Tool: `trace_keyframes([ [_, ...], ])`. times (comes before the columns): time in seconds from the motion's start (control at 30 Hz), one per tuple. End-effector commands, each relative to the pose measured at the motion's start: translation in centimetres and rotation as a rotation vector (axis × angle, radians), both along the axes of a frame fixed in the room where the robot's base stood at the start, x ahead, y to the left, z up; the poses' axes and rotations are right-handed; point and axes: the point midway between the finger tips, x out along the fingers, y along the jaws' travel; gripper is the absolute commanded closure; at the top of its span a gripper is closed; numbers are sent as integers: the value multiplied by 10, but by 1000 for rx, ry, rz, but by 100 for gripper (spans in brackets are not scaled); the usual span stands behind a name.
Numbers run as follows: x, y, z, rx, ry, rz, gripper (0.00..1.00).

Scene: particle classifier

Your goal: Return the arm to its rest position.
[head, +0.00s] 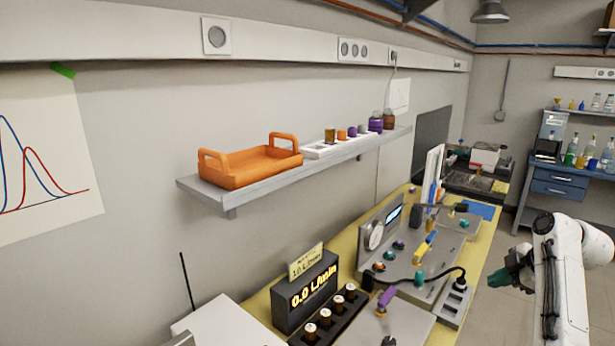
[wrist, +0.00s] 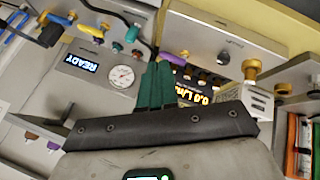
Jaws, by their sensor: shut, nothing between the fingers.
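My white arm rises at the right edge of the head view, to the right of the yellow bench. My gripper (head: 512,277) shows there as a dark green shape at the arm's left side, over the floor beside the bench and apart from it. In the wrist view my gripper's green fingers (wrist: 156,72) lie together, shut, with nothing between them. Behind them the wrist view shows the bench equipment, including a grey panel with a READY display (wrist: 82,63) and a round gauge (wrist: 121,77).
The yellow bench (head: 262,306) carries a flow display (head: 310,296), several capped vials, a power strip (head: 456,303) and a grey instrument panel. A wall shelf (head: 215,194) holds an orange tray (head: 235,178). A blue cabinet (head: 560,184) stands at the back right. Open floor lies between.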

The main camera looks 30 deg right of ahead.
Motion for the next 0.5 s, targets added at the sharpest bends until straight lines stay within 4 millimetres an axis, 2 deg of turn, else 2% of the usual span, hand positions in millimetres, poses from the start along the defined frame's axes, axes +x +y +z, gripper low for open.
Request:
trace_keyframes([
  [0.27, 14, 41, -26, 46, 31, -45, 100],
  [0.37, 19, 63, -39, 69, 47, -70, 100],
  [0.5, 25, 102, -60, 106, 73, -119, 100],
])
